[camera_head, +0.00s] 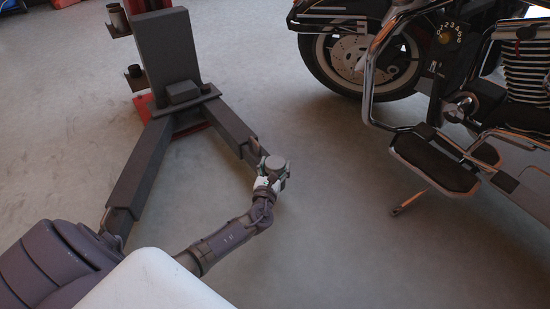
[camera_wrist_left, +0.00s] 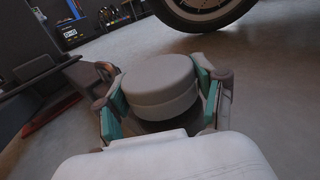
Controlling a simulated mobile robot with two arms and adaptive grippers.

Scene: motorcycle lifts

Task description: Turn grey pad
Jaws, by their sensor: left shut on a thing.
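The grey pad (camera_head: 275,163) is a round disc at the end of the lift's right arm (camera_head: 232,131) in the head view. It fills the middle of the left wrist view (camera_wrist_left: 160,86), with its flat top facing up. My left gripper (camera_head: 270,178) is shut around the pad's sides; in the left wrist view its green-lined fingers (camera_wrist_left: 161,98) sit on either side of it. The pad's underside and its mount are mostly hidden by the gripper. My right gripper is not in view.
The dark lift column (camera_head: 167,48) stands at upper left, with a second lift arm (camera_head: 140,170) reaching down-left. A motorcycle with a chrome guard and footboard (camera_head: 435,163) stands at right. The grey floor between pad and motorcycle is clear.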

